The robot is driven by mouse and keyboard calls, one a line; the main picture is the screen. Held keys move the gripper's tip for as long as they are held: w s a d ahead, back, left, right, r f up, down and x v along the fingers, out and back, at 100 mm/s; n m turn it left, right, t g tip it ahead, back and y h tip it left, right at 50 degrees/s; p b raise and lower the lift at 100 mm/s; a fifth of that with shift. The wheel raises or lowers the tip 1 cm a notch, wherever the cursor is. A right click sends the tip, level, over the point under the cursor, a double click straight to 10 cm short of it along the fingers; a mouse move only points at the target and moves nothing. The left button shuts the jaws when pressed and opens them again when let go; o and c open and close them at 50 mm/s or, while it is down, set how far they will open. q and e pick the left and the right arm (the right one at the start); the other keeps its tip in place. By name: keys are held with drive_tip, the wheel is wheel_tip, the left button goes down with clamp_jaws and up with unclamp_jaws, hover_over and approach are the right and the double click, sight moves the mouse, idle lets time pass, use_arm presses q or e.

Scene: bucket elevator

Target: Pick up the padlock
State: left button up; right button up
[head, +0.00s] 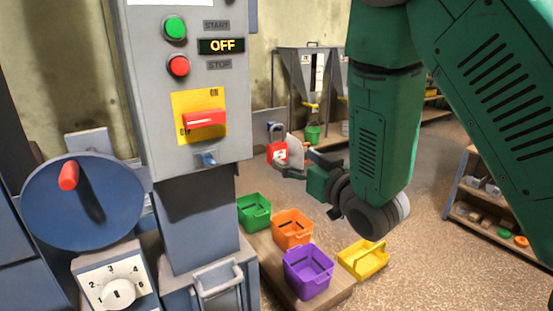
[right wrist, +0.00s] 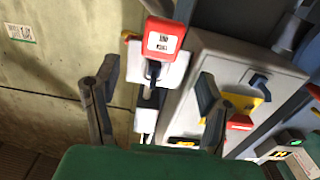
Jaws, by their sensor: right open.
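The red padlock (head: 278,152) with a white label hangs beside the grey control cabinet, left of my right gripper in the head view. In the right wrist view the padlock (right wrist: 162,40) shows at the top centre, beyond the fingertips. My right gripper (head: 297,165) is open, and its two dark fingers (right wrist: 158,78) stand apart with the padlock framed in the gap between them. No contact with the padlock shows. My left gripper is not in view.
The control cabinet (head: 187,20) has green and red buttons, an OFF display and a red rotary switch (head: 205,119) on a yellow plate. A blue handwheel (head: 110,200) stands left. Green, orange, purple (head: 308,285) and yellow bins stand below. A shelf (head: 460,200) is at right.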

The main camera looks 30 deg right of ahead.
sight(280, 148)
drive_tip(key=shift+w, duration=1.2)
drive_tip(key=w, duration=0.5)
drive_tip(key=shift+w+a+r, duration=0.15)
drive_tip(key=shift+w, duration=0.15)
drive_tip(key=shift+s, duration=0.1)
drive_tip(key=c, duration=1.4)
